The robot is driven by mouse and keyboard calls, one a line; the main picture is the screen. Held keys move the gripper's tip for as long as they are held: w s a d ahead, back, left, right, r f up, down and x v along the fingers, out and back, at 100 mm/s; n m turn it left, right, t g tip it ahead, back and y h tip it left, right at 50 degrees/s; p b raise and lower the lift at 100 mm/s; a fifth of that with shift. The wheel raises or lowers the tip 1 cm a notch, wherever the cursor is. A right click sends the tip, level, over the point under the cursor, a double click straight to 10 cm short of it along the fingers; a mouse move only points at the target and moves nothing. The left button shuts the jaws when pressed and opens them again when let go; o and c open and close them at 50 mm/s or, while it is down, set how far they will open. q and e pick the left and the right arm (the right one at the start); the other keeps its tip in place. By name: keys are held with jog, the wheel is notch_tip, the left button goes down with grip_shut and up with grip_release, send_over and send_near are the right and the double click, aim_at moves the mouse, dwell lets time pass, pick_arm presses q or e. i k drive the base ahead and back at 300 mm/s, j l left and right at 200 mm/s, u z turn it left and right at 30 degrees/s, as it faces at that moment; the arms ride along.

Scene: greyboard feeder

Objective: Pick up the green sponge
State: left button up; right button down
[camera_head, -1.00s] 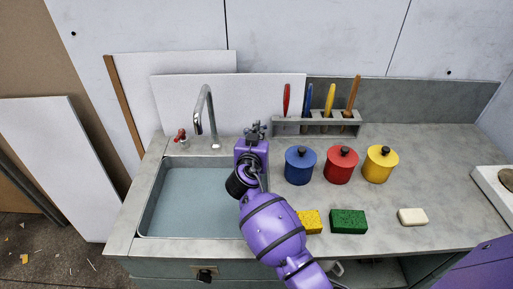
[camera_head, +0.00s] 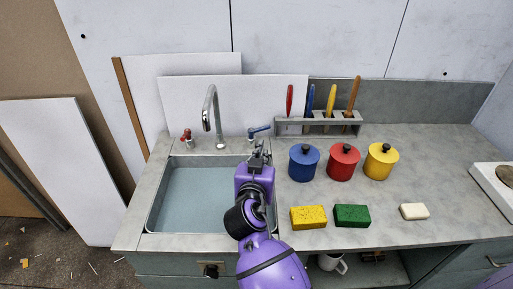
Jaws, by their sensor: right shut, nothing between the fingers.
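The green sponge (camera_head: 352,216) lies flat on the grey counter, right of the yellow sponge (camera_head: 308,217) and near the front edge. A small gap separates the two sponges. My right gripper (camera_head: 258,150), on a purple arm coming in from the bottom, is over the right rim of the sink, at the back. It is shut and empty, up and left of the green sponge and well apart from it. My left gripper is not in the view.
Blue (camera_head: 304,162), red (camera_head: 343,162) and yellow (camera_head: 381,161) lidded pots stand behind the sponges. A white bar (camera_head: 414,211) lies to the right. The sink (camera_head: 190,205) with a tall tap (camera_head: 212,110) is left. A rack (camera_head: 318,128) holds several upright tools.

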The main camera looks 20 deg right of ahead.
aim_at(345, 215)
jog(key=k+j, duration=0.65)
jog(key=k, duration=0.25)
